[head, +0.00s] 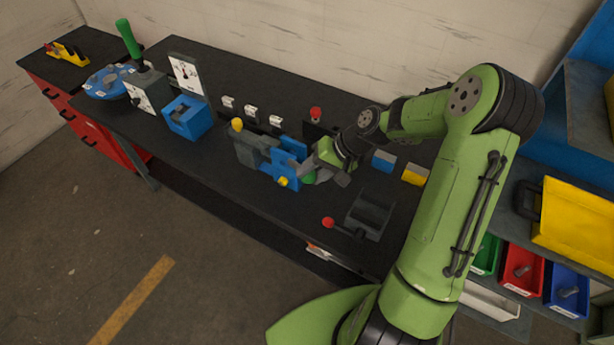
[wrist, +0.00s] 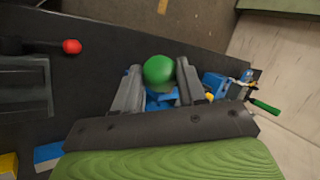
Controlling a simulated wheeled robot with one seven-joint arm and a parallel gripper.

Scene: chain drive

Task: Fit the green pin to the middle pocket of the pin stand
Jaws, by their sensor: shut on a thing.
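My gripper (head: 322,172) is low over the middle of the workbench, beside a blue and grey vise-like fixture. In the wrist view, its two grey fingers (wrist: 158,88) close on either side of a round green knob, the top of the green pin (wrist: 159,71). A bit of the green pin also shows under the gripper in the head view (head: 309,179). The pin's lower end is hidden. I cannot clearly make out the pin stand or its middle pocket; a dark piece with a red knob (head: 315,114) stands behind the gripper, partly hidden by my arm.
The blue and grey fixture (head: 287,160) with yellow knobs is close on the left. A dark block with a red-knobbed lever (head: 328,222) is at the front right. Blue (head: 383,161) and yellow (head: 415,175) blocks lie behind. Three white pieces (head: 251,112) line the back.

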